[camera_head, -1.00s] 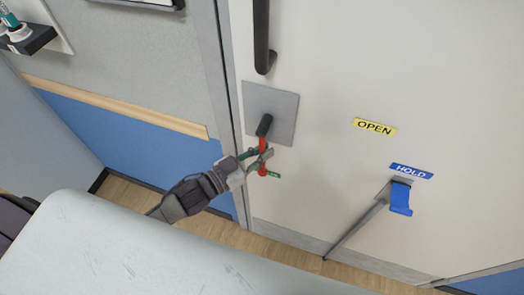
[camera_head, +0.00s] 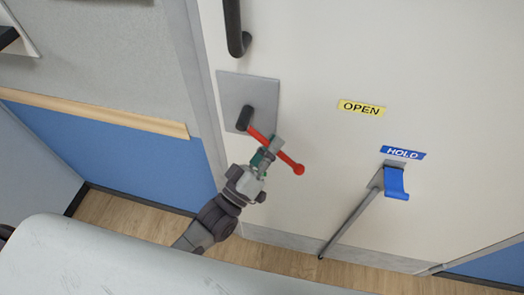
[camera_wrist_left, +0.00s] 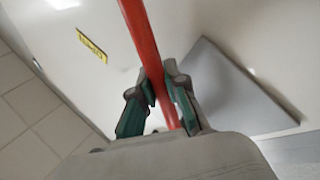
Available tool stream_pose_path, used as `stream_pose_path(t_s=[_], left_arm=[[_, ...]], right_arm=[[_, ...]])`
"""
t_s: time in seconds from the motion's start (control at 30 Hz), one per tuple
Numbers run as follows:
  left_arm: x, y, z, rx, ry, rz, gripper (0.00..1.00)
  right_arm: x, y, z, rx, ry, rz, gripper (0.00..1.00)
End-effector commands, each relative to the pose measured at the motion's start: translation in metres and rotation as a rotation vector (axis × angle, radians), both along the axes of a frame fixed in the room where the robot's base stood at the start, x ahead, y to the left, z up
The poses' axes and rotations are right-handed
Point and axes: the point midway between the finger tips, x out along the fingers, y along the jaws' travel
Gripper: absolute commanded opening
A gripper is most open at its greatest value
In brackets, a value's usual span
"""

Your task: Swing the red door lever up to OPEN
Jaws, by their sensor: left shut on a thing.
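The red door lever (camera_head: 289,160) runs from a dark pivot (camera_head: 245,118) on a grey plate (camera_head: 262,90) down and to the right, ending in a red knob. My left gripper (camera_head: 271,150) is shut around the lever's shaft, between pivot and knob. In the left wrist view the red lever (camera_wrist_left: 141,38) passes between the green-padded fingers (camera_wrist_left: 162,95). The yellow OPEN label (camera_head: 361,108) is on the door, to the right of the lever and higher than its knob. My right gripper does not show.
A black door handle (camera_head: 235,30) is above the plate. A pale rounded surface (camera_head: 100,260) fills the lower left. The door face between lever and OPEN label is clear.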

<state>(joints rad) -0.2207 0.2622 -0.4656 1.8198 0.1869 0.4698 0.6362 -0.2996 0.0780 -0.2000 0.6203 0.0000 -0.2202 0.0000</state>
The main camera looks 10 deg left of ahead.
Motion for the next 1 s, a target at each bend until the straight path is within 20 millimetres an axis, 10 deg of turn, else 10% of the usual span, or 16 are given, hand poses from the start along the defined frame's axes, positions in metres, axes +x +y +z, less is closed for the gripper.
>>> stream_pose_path(t_s=[1.0], left_arm=[[0.002,-0.023,0.054,-0.68,0.027,0.001,0.0]], right_arm=[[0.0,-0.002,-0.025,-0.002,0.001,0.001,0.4]])
